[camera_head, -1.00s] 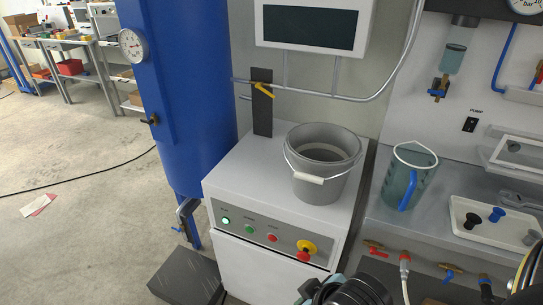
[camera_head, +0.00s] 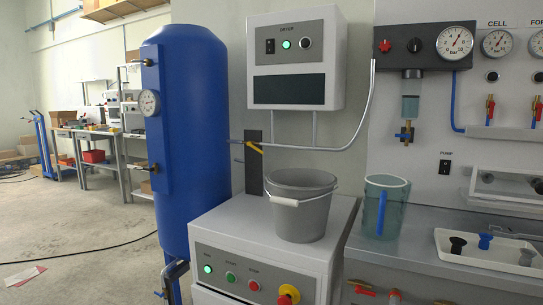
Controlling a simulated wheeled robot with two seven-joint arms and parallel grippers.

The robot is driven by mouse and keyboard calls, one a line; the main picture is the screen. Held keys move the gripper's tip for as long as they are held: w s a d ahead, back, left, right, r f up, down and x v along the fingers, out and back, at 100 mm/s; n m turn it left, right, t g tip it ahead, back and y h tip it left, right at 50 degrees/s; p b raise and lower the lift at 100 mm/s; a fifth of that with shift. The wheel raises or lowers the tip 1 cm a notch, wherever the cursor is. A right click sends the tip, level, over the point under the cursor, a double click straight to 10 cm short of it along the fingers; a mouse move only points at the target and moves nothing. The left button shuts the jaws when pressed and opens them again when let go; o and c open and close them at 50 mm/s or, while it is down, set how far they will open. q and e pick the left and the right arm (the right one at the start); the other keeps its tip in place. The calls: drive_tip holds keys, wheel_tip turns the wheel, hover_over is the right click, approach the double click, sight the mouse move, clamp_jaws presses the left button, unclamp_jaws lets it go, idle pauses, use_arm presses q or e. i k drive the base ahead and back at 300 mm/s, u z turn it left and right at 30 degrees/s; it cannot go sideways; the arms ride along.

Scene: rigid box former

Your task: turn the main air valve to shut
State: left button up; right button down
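A small valve with a yellow lever (camera_head: 254,147) sits on the thin grey pipe, in front of a dark upright plate (camera_head: 253,172) between the blue tank and the dryer box. It looks like the main air valve, though no label on it can be read. The lever slants slightly down to the right, close to the line of the pipe. Neither of my grippers shows in the head view, and nothing touches the lever.
The blue tank (camera_head: 197,120) with a gauge stands left of the valve. A grey bucket (camera_head: 300,215) stands on the white cabinet (camera_head: 235,222) below it. A clear jug (camera_head: 383,212) is on the bench to the right. The dryer box (camera_head: 293,60) hangs above.

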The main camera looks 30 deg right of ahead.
sight(249, 144)
drive_tip(key=u, duration=0.5)
drive_tip(key=i, duration=1.3)
drive_tip(key=z, duration=0.65)
